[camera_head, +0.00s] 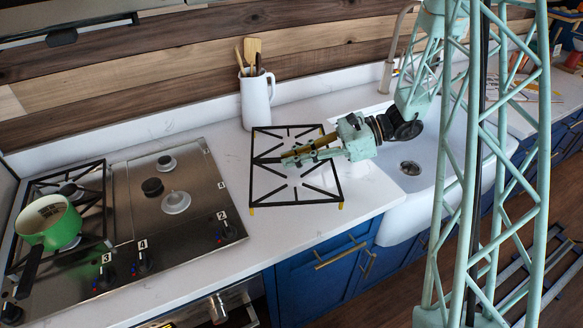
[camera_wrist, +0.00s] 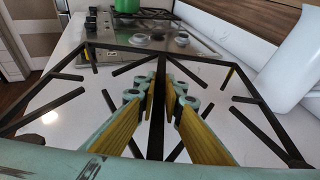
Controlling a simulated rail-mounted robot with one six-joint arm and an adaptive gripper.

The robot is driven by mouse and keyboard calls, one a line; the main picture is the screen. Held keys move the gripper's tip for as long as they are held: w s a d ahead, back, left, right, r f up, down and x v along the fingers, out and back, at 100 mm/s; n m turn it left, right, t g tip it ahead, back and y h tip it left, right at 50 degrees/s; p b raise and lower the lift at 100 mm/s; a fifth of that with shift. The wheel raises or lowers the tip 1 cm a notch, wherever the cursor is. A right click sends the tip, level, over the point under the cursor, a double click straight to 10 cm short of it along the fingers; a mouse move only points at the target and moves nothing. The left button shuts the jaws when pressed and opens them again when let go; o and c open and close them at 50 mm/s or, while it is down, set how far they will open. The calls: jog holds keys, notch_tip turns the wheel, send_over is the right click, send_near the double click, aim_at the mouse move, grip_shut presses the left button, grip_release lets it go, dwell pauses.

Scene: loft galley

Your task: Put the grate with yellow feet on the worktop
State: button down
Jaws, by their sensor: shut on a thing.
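The grate with yellow feet (camera_head: 297,203) is a black square frame with inward bars. It is level over the white worktop (camera_head: 222,160), between the hob and the sink. Yellow feet show at its front corners. I cannot tell whether the feet touch the worktop or hang just above it. My gripper (camera_head: 287,158) reaches in from the right and is shut on a bar of the grate. In the wrist view the bar (camera_wrist: 157,118) runs between the two yellow-padded fingers (camera_wrist: 160,82).
The hob (camera_head: 125,205) stands left, with bare burners on its right half and a green pan (camera_head: 50,222) on another grate. A white jug (camera_head: 256,100) of utensils stands behind the held grate. The sink (camera_head: 415,155) is to the right.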

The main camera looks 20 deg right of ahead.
jog(key=shift+f+b, duration=0.45)
jog(key=shift+f, duration=1.3)
jog(key=shift+f, duration=0.15)
jog(key=c, duration=2.7)
grip_release()
jog(key=shift+c, duration=0.2)
jog(key=shift+d+r, duration=0.1)
jog(key=shift+r, duration=0.1)
jog(key=shift+p+v, duration=1)
jog(key=shift+v, duration=4.9)
jog(key=shift+s+r, duration=0.1)
